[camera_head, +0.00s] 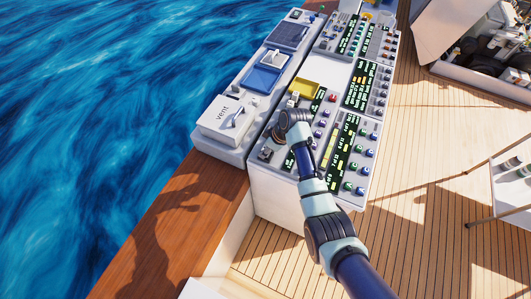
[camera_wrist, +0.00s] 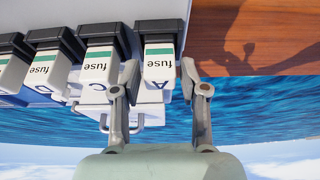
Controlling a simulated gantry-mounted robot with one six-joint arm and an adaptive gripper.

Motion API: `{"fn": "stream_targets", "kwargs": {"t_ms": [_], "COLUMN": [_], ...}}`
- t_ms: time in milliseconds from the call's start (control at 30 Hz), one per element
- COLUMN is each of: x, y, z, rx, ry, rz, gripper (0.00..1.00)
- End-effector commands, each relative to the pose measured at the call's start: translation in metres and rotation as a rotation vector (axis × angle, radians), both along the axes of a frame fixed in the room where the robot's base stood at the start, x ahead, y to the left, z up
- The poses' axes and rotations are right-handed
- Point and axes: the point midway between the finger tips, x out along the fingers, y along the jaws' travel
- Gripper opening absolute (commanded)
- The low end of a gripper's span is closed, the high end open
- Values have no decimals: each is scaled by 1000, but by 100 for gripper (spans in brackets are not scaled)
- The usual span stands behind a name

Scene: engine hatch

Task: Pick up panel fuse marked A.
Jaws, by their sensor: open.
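In the wrist view, several white fuses with black tops, green stripes and the word "fuse" stand in a row. The rightmost one is the fuse marked A (camera_wrist: 160,63), with a letter A showing near its lower end. My gripper (camera_wrist: 160,75) is open, with one finger on each side of this fuse in the picture. I see no clear contact, and the exact depth cannot be told. In the head view, my arm reaches over the console, and the fuses and fingers cannot be made out.
The fuse marked C (camera_wrist: 98,66) is close beside my left finger. A white metal handle (camera_wrist: 122,122) shows below the fuses. In the head view, the console (camera_head: 345,185) is crowded with knobs and buttons, next to a white box marked vent (camera_head: 222,122). Open deck (camera_head: 430,150) lies to the right.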

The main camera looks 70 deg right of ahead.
Motion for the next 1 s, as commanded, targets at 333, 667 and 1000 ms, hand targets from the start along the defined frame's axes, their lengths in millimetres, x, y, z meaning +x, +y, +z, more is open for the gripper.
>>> {"fn": "stream_targets", "kwargs": {"t_ms": [333,667,1000], "x": [3,3,3], "y": [0,0,-1], "z": [-7,-7,15], "rx": [-1,-1,-3], "ry": [-1,-1,-3], "rz": [0,0,0], "gripper": [34,0,0]}}
